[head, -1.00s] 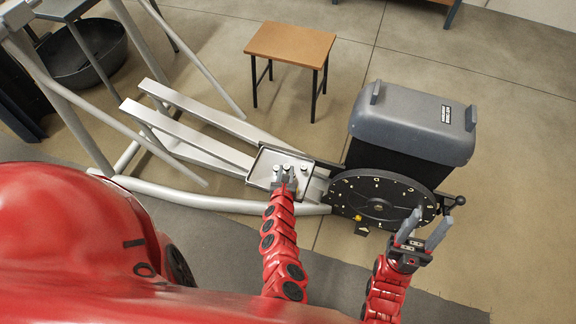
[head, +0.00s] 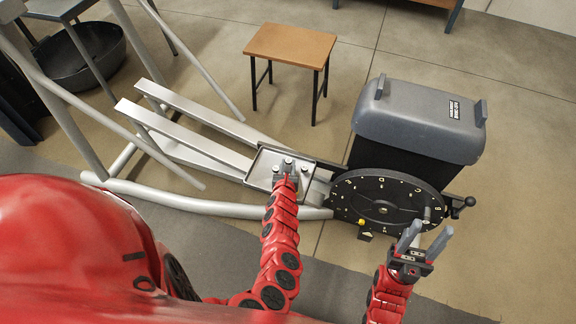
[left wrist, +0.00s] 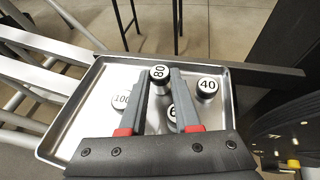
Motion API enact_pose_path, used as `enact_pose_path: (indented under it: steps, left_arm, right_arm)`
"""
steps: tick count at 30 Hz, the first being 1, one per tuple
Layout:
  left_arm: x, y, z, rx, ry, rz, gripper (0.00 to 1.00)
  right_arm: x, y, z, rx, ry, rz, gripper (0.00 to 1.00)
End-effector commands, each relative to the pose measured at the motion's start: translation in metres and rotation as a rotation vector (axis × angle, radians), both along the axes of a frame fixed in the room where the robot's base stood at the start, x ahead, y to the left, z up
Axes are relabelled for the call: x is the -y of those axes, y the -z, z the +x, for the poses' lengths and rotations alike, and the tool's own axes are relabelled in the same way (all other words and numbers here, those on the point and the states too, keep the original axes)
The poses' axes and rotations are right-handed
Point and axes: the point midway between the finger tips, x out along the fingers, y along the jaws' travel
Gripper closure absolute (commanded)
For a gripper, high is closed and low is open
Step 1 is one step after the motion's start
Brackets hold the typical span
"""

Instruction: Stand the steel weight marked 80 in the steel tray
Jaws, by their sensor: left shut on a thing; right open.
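The steel weight marked 80 (left wrist: 160,74) is a small cylinder with a white top label. In the left wrist view it sits between the fingertips of my left gripper (left wrist: 159,82), which is shut on it. My left gripper is over the steel tray (left wrist: 83,125), which also shows in the head view (head: 259,165). The weight is within the tray's outline; I cannot tell whether its base touches the tray floor. My right gripper (head: 424,237) is open and empty, in front of the black dial disc.
Weights marked 40 (left wrist: 207,88) and 100 (left wrist: 122,100) stand in the tray, with another partly hidden weight (left wrist: 173,112) between my fingers. The black dial disc (head: 375,200) and grey-topped housing (head: 420,115) are right of the tray. A wooden stool (head: 290,43) stands behind.

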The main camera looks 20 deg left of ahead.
Motion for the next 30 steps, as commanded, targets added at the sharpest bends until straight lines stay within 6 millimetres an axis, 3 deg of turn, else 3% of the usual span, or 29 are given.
enact_pose_path:
  steps: [2, 3, 7, 14, 18, 24, 30]
  left_arm:
    - [0.000, 0.004, 0.000, 0.000, 0.000, -0.001, 1.00]
    - [0.000, 0.002, 0.000, 0.000, 0.000, -0.001, 0.62]
    - [0.000, 0.002, 0.000, 0.000, 0.000, 0.000, 0.39]
    - [0.000, 0.002, 0.000, 0.000, 0.000, 0.000, 0.39]
    - [0.001, -0.006, -0.003, 0.000, -0.001, 0.000, 0.39]
    - [0.010, -0.024, -0.039, -0.005, -0.001, -0.001, 0.39]
    - [0.018, -0.039, -0.080, -0.002, -0.001, 0.001, 0.39]
  right_arm:
    - [0.000, 0.005, 0.000, 0.000, 0.000, 0.000, 0.50]
    - [0.000, 0.003, 0.000, 0.000, 0.000, 0.000, 0.50]
    - [0.000, 0.002, 0.000, 0.000, 0.000, 0.000, 0.50]
    - [0.000, 0.002, 0.000, 0.000, 0.000, 0.000, 0.50]
    - [0.000, -0.008, 0.000, 0.000, 0.000, 0.000, 0.50]
    - [0.000, -0.041, 0.000, 0.000, 0.000, 0.000, 0.50]
    - [0.000, -0.061, 0.000, 0.000, 0.000, 0.000, 0.50]
